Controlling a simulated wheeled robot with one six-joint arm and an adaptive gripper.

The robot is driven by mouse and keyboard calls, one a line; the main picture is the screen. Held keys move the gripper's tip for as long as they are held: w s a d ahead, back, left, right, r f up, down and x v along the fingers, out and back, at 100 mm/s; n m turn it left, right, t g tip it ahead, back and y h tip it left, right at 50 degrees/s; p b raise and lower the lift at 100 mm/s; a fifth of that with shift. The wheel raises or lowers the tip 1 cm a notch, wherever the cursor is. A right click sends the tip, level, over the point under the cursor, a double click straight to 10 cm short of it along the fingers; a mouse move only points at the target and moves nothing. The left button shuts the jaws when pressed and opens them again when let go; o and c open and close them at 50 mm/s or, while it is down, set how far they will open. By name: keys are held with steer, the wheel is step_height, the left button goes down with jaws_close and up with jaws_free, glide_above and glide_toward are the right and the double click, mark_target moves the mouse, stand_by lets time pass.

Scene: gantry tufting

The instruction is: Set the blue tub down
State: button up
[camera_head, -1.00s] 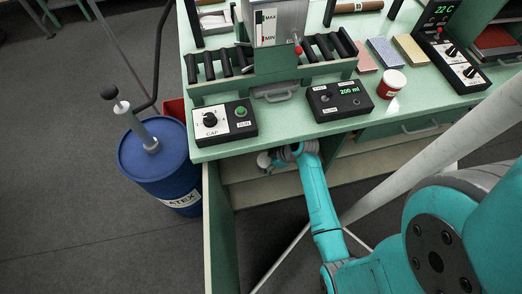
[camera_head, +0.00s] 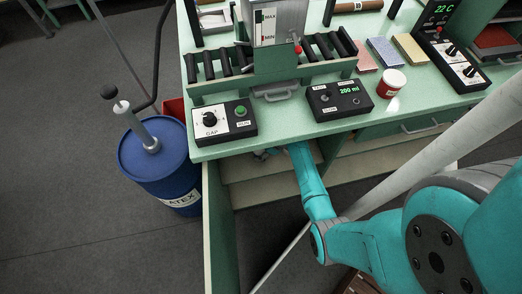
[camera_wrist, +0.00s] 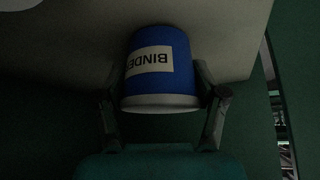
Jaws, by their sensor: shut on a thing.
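The blue tub (camera_wrist: 178,88) has a pale label reading BINDER and a white lid or rim. It appears upside down in the wrist view. My gripper (camera_wrist: 160,98) is shut on it, with one dark finger on each side. A pale board (camera_wrist: 70,45) lies just beyond the tub; I cannot tell whether the tub touches it.
The green bench top (camera_head: 290,133) overhangs my arm. Pale shelf boards (camera_head: 262,190) and a green side panel (camera_head: 222,235) lie below it. A blue drum (camera_head: 155,178) stands left of the bench. A red and white tub (camera_head: 391,83) stands on top.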

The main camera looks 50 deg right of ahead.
steer(key=shift+w+f, duration=0.1)
steer(key=o, duration=1.3)
steer(key=shift+f, duration=0.1)
steer(key=shift+v, duration=3.9)
steer(key=s+a+f+m+h, duration=0.2)
steer(key=s+a, duration=0.4)
steer(key=a, duration=0.3)
steer(key=s+a+r+m+t+h, duration=0.2)
steer(key=s+a+r+t, duration=0.15)
steer(key=s+a, duration=0.45)
steer(key=s+a+r+t, duration=0.1)
steer(key=s+a+r, duration=0.1)
steer(key=s+r, duration=0.3)
steer(key=s+a+r+m+t, duration=0.1)
steer(key=s+r, duration=0.4)
steer(key=r, duration=0.9)
steer(key=s+a+r+m+t, duration=0.1)
steer(key=s+a+r+t, duration=0.2)
steer(key=r, duration=0.7)
steer(key=shift+s+t+y, duration=0.25)
steer(key=shift+s+y, duration=0.15)
steer(key=shift+s, duration=0.6)
